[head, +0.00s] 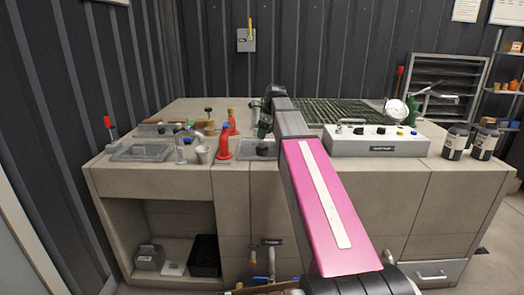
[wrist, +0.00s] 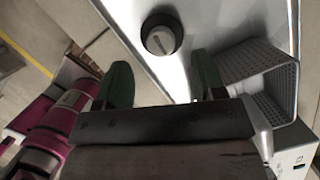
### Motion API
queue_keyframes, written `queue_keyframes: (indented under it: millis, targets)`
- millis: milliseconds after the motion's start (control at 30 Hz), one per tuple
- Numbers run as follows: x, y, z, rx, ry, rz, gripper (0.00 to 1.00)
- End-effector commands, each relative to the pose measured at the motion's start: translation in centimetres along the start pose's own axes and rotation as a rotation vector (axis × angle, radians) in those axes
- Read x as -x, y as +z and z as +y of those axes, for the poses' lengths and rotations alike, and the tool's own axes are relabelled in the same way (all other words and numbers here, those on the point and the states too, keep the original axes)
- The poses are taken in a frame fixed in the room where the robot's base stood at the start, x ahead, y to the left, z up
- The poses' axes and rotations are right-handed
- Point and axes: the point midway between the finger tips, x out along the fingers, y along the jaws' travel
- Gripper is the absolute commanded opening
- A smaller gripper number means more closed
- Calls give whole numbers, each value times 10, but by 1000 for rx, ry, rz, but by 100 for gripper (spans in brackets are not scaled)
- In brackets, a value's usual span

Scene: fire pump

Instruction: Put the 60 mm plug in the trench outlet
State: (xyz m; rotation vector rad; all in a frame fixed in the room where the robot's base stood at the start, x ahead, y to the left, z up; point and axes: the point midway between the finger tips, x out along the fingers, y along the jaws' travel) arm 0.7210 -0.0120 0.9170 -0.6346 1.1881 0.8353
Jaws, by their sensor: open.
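My gripper (wrist: 163,80) is open and empty, with its two green fingertips apart. A round black piece with a pale mark on top (wrist: 161,36) lies beyond the gap between the fingertips, apart from both. It may be the 60 mm plug, but I cannot read its size. In the head view my gripper (head: 263,122) is over the middle of the bench, and a dark knob (head: 263,149) stands on a grey plate below it. I cannot make out the trench outlet for certain in either view.
A grey perforated basket (wrist: 262,72) is close to the right fingertip. Red fittings (head: 224,142) and small metal parts stand left of my arm. A white control box (head: 375,141), a green grating (head: 325,112) and dark bottles (head: 456,142) are to the right.

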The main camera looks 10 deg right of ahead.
Motion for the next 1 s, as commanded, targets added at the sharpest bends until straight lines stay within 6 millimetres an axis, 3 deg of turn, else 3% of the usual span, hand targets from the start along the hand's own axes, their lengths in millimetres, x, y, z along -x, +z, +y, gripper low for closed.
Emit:
queue_keyframes:
  millis: [267, 533, 767, 800, 967, 1000]
  targets:
    - [-19, 0, 0, 0, 0, 0, 63]
    - [-53, 0, -1, 1, 1, 1, 63]
    - [-56, 0, -1, 0, 0, 0, 63]
    - [-56, 0, -1, 0, 0, 0, 60]
    - [-56, 0, -1, 0, 0, 0, 8]
    - [-56, 0, -1, 0, 0, 0, 5]
